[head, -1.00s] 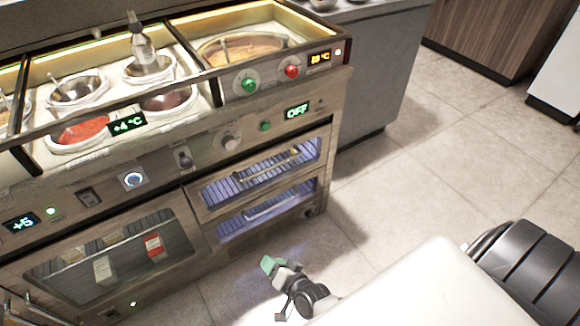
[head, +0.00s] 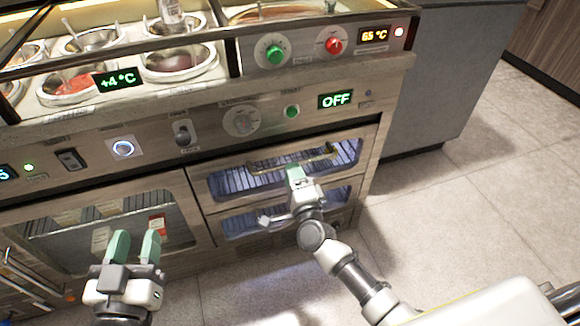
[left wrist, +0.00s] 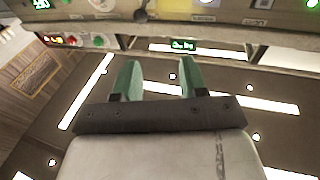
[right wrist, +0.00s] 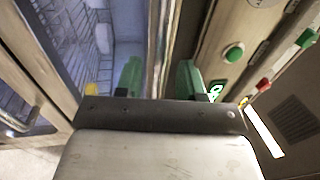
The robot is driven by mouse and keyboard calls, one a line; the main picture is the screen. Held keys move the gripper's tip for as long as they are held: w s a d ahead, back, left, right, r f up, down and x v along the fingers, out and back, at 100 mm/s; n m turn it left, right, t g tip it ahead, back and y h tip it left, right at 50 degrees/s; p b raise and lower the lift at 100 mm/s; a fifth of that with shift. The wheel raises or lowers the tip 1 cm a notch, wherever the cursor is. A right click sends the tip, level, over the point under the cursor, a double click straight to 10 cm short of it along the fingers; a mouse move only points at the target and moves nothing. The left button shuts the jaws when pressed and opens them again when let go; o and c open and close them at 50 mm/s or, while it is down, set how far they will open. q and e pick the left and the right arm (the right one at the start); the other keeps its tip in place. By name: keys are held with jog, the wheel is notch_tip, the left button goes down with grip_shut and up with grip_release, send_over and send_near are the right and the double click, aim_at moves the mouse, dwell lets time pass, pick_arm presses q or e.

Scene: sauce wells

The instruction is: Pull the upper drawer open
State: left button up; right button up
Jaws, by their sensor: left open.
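My left gripper (head: 135,247) is open and empty, in front of the lower left glass door (head: 70,235).
A lower drawer (head: 240,222) sits right under the upper one. Knobs and an OFF display (head: 335,100) line the panel above. Sauce pots (head: 75,85) stand in the counter wells. Open tiled floor (head: 480,200) lies to the right.

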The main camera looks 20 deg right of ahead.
pick_arm(q)
jog(key=shift+s+d+r+t, duration=0.1)
jog(key=shift+d+r+t, duration=0.05)
jog(key=shift+r+t, duration=0.7)
pick_arm(e)
jog(key=shift+w+r, duration=0.15)
jog(key=shift+w, duration=0.65)
jog(key=shift+w+r, duration=0.15)
jog(key=shift+w, duration=0.6)
jog(key=shift+c, duration=0.2)
grip_shut()
